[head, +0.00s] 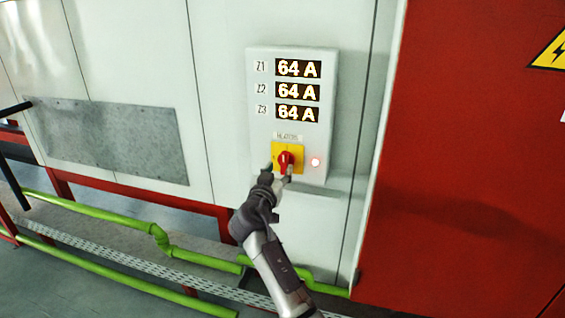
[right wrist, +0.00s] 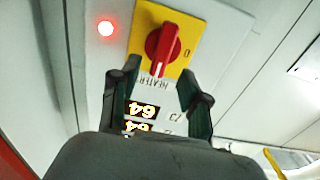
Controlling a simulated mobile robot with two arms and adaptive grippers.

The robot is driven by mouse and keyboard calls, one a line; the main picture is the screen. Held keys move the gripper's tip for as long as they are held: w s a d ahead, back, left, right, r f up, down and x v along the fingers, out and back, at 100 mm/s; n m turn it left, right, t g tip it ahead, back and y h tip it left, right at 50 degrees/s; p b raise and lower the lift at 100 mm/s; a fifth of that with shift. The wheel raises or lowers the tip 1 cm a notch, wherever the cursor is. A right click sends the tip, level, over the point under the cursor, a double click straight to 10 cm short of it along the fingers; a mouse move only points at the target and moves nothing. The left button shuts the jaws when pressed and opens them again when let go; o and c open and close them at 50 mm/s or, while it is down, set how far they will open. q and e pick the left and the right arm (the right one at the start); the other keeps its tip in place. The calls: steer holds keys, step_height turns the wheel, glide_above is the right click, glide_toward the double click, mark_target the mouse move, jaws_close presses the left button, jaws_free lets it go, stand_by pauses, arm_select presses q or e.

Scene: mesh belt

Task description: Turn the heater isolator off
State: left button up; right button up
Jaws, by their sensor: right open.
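The heater isolator is a red rotary knob (head: 285,160) on a yellow plate (head: 278,148), low on a pale wall panel (head: 262,130). In the right wrist view the picture is upside down; the knob (right wrist: 163,52) lies near upright along the plate, and a "0" mark shows to its right on the yellow plate (right wrist: 182,30). My right gripper (head: 278,172) is open at the knob, its fingers reaching up from below. In the wrist view the fingertips (right wrist: 159,72) stand to either side of the knob's line; contact cannot be told. My left gripper is not in view.
Three displays (head: 298,91) each read 64 A. A lamp (head: 316,162) beside the knob glows red. Green pipes (head: 110,218) run low along the wall. A red door or panel (head: 455,150) stands at the right. Space in front of the panel looks clear.

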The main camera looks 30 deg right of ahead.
mark_target(283, 162)
steer(key=shift+x, duration=2.15)
steer(key=shift+c, duration=0.4)
jaws_close()
